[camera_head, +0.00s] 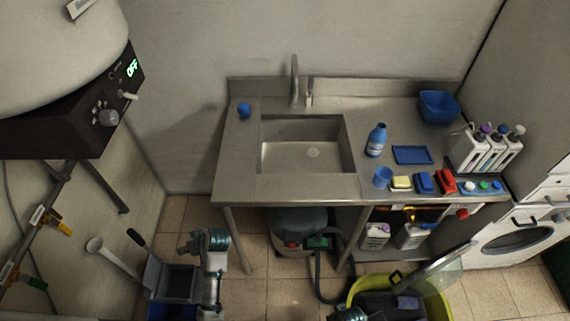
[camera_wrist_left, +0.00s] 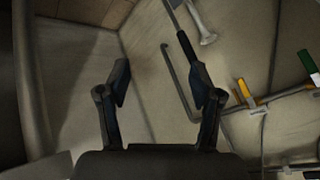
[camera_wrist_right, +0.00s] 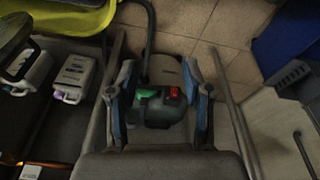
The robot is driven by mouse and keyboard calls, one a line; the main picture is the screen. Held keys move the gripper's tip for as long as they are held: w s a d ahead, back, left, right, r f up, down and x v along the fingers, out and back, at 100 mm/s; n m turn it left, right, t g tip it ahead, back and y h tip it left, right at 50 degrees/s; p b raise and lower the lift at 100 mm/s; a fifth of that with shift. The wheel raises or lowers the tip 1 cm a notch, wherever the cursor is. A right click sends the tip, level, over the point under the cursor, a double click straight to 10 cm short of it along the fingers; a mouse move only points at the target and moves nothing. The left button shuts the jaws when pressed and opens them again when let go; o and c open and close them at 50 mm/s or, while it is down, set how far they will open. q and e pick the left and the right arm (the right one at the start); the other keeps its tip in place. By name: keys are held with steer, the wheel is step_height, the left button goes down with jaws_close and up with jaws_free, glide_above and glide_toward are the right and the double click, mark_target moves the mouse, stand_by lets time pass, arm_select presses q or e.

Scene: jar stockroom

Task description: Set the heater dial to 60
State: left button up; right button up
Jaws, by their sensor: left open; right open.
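The heater (camera_head: 60,50) is a large pale tank at the upper left of the head view, with a black control panel (camera_head: 75,120) at its lower end. The grey round dial (camera_head: 109,117) sits on the panel. A green display (camera_head: 132,68) above it reads OFF. A small pale lever (camera_head: 128,96) is between them. My left gripper (camera_wrist_left: 160,85) is open and empty in the left wrist view, facing the wall and pipes; the dial does not show there. My right gripper (camera_wrist_right: 157,80) is open and empty, facing the floor area under the sink counter.
A steel sink counter (camera_head: 285,188) with bottles and sponges stands at the centre. Pipes with yellow (camera_head: 60,226) and green (camera_head: 37,284) valve handles run below the heater. A yellow-green tub (camera_head: 440,300) stands at the lower right. The wall between heater and sink is bare.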

arm_select(q)
steer(key=w+d+r+n+y, duration=0.1)
steer(key=w+r+n+y, duration=0.25)
steer(key=w+r, duration=0.75)
arm_select(e)
steer(key=s+f+g, duration=0.1)
steer(key=s+f, duration=0.3)
steer(key=f, duration=0.4)
steer(key=s+f, duration=0.3)
steer(key=f, duration=0.5)
arm_select(q)
steer(key=n+g+y, duration=0.3)
steer(key=n+y, duration=0.4)
steer(key=n, duration=0.3)
glide_toward(115, 117)
steer(key=a+p, duration=0.1)
steer(key=a, duration=0.3)
steer(key=a+p, duration=0.1)
steer(key=a, duration=0.3)
steer(key=shift+w+f, duration=0.15)
steer(key=shift+a+f, duration=0.1)
steer(key=shift+a, duration=0.7)
arm_select(e)
steer(key=s+d+f, duration=0.2)
steer(key=s+f, duration=0.3)
steer(key=s, duration=0.4)
steer(key=shift+d+g, duration=0.25)
steer(key=shift+g, duration=0.05)
arm_select(q)
steer(key=c, duration=1.1)
